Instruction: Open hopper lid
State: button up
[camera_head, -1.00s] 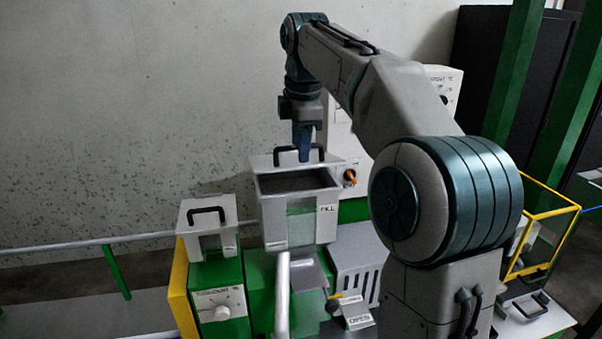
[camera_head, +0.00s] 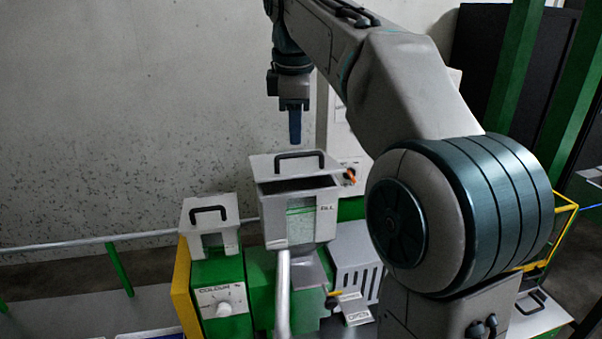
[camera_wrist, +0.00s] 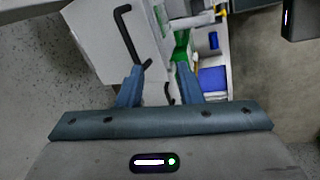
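The grey hopper (camera_head: 325,220), marked FILL, stands at the middle of the head view. Its lid (camera_head: 266,165) is partly open, with a dark gap along the front edge above the hopper mouth. The lid's black handle (camera_head: 300,154) lies on its upper face. My gripper (camera_head: 295,140) points down just above the handle and apart from it. In the wrist view my gripper (camera_wrist: 160,67) has its two fingers spread with nothing between them. A black handle (camera_wrist: 128,38) shows beyond the left finger, on a pale grey panel.
A smaller grey box with a black handle (camera_head: 208,212) stands left of the hopper, above a COLOUR dial (camera_head: 223,309). A grey slotted box (camera_head: 356,268) is at the right. An orange knob (camera_head: 350,176) sits beside the hopper. The wall behind is bare.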

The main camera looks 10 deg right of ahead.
jog(key=s+f+m, duration=0.5)
jog(key=s+f, duration=0.1)
jog(key=f, duration=0.1)
jog(key=shift+a, duration=0.25)
jog(key=shift+s, duration=0.15)
